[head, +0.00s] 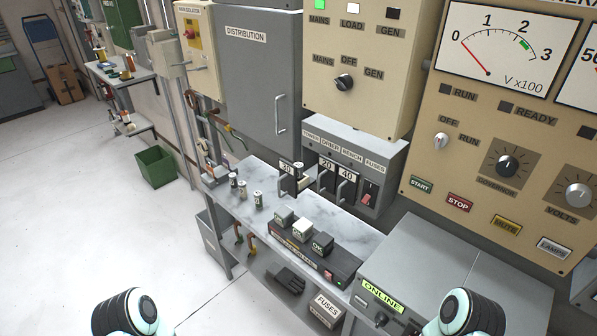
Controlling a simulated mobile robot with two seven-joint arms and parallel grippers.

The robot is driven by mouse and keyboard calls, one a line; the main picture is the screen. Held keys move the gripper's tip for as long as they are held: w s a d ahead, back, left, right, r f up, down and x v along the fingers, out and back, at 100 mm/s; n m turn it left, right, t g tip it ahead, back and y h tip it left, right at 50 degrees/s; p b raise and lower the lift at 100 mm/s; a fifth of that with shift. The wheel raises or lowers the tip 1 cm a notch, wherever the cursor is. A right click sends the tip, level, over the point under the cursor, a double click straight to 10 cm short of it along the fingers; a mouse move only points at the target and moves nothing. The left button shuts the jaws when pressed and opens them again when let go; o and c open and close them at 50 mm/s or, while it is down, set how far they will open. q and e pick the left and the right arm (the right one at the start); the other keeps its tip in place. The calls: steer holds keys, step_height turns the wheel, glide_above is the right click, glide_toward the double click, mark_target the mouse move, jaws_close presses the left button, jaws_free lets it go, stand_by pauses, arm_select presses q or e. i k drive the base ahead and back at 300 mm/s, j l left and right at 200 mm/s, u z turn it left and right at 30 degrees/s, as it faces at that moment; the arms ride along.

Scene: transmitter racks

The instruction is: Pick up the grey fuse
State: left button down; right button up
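Several small upright cylinders, apparently fuses, stand in a slanting row on the marble-topped bench (217,197). The far one (233,181) and the middle one (243,190) look pale with dark or coloured bands. The near one (258,201) looks greyish with a darker label. They are too small to tell for sure which is the grey fuse. A black fuse carrier marked 30 (288,180) stands forward of the fuse panel (385,168), with a pale piece at its top. Rounded parts of my two arms show at the bottom left and bottom right; neither gripper is visible.
A black block with three cube-shaped pieces (310,256) sits on the bench near the cylinders. A grey ONLINE unit (455,265) stands at right. Below are dark gloves (290,279) and a FUSES box (325,311). A green bin (155,167) stands on open floor.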

mark_target(300, 165)
steer(key=l, duration=0.1)
steer(key=i+j, duration=0.2)
steer(key=j, duration=0.15)
steer(key=i+j+z, duration=0.1)
steer(key=j, duration=0.25)
steer(key=i+j, duration=0.3)
steer(key=i+j+z, duration=0.1)
steer(key=j, duration=0.35)
steer(key=i, duration=0.1)
